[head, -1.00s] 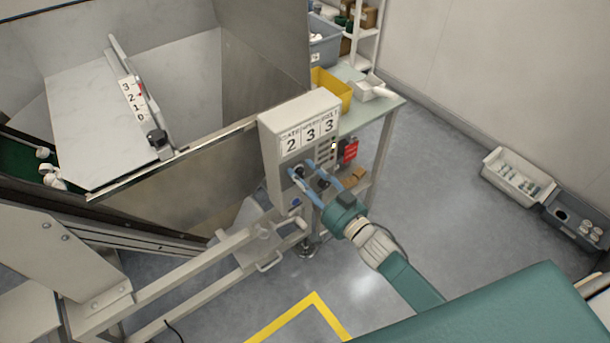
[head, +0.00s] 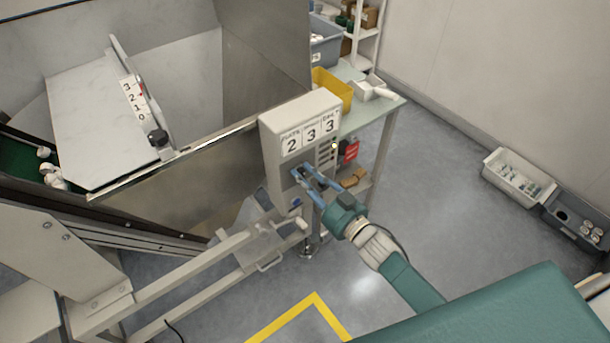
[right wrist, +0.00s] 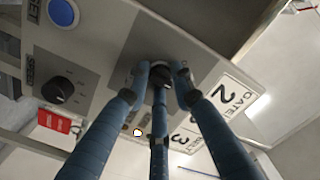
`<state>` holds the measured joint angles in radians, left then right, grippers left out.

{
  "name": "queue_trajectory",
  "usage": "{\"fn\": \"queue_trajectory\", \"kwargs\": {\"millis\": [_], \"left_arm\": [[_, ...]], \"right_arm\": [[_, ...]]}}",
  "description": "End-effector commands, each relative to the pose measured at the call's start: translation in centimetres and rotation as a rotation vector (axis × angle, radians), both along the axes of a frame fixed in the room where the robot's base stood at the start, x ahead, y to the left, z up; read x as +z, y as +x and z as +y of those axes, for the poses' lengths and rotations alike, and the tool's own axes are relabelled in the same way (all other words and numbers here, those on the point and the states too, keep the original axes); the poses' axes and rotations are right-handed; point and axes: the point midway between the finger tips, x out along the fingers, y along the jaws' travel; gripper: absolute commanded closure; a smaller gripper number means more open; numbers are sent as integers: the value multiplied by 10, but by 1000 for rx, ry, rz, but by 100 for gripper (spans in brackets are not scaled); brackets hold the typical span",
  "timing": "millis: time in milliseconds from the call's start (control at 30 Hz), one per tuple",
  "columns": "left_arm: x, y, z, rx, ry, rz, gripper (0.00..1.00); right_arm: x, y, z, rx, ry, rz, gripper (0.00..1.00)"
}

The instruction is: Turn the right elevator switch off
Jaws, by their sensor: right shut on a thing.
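The grey control box (head: 273,150) stands at the middle of the head view, with number plates reading 2, 3, 3 on its upper face. My right gripper (head: 308,177) is at the lower front of this box, its blue fingers closed in on a dark rotary switch. In the right wrist view the fingers (right wrist: 160,85) converge around that switch (right wrist: 160,66), which they mostly hide. Its pointer direction cannot be told. A second black knob (right wrist: 58,90) is beside it, apart from the fingers. My left gripper is not in view.
A blue button (right wrist: 63,13) is on the same panel. A red tag (head: 351,150) hangs at the box's right side. A rail frame with a handle (head: 270,262) lies below left. A table with a yellow bin (head: 332,88) stands behind.

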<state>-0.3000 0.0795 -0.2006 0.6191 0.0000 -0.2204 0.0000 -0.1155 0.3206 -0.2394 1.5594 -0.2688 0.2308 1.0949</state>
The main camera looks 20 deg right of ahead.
Motion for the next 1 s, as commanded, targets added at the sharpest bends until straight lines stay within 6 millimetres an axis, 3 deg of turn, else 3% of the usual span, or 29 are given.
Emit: {"fn": "queue_trajectory", "kwargs": {"millis": [367, 1000], "left_arm": [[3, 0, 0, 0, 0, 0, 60], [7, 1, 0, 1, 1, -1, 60]], "right_arm": [[2, 1, 0, -1, -104, -41, 100], [3, 1, 0, -3, -574, -215, 100]]}}
